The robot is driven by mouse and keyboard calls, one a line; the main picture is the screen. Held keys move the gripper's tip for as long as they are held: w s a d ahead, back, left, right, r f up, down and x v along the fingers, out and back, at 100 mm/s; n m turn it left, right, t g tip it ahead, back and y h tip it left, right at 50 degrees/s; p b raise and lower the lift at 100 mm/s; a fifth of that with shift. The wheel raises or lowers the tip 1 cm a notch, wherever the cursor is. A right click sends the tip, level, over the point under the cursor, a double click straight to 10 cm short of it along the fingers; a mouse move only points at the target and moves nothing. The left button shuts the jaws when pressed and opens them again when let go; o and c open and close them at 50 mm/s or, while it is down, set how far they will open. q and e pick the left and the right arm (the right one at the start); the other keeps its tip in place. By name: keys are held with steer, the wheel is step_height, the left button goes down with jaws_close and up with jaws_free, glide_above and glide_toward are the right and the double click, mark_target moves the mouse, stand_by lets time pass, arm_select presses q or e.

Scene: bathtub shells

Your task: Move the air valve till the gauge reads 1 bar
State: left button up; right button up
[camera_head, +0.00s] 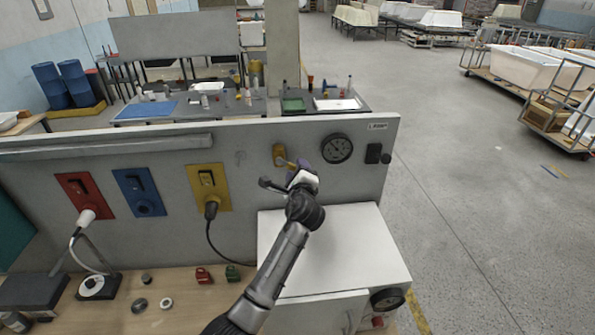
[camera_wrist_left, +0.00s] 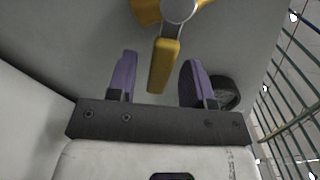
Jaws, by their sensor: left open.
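The yellow air valve (camera_head: 279,153) is mounted on the upright grey panel, left of the round dark gauge (camera_head: 336,149). The gauge's needle is too small to read. My left gripper (camera_head: 298,170) is in front of the panel, just right of and below the valve. In the left wrist view the valve's yellow lever (camera_wrist_left: 164,66) shows between the two purple fingers of the left gripper (camera_wrist_left: 159,66), with gaps on both sides. The fingers are open. The gauge (camera_wrist_left: 223,93) shows partly, behind the right finger. My right gripper is not in view.
A white box (camera_head: 355,240) stands below the valve and gauge. Red (camera_head: 71,187), blue (camera_head: 126,181) and yellow (camera_head: 195,177) switch plates sit left on the panel, with cables plugged into the red and yellow ones. Small parts lie on the wooden bench (camera_head: 180,318).

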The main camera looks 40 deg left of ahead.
arm_select(q)
steer(key=shift+c, duration=0.4)
jaws_close()
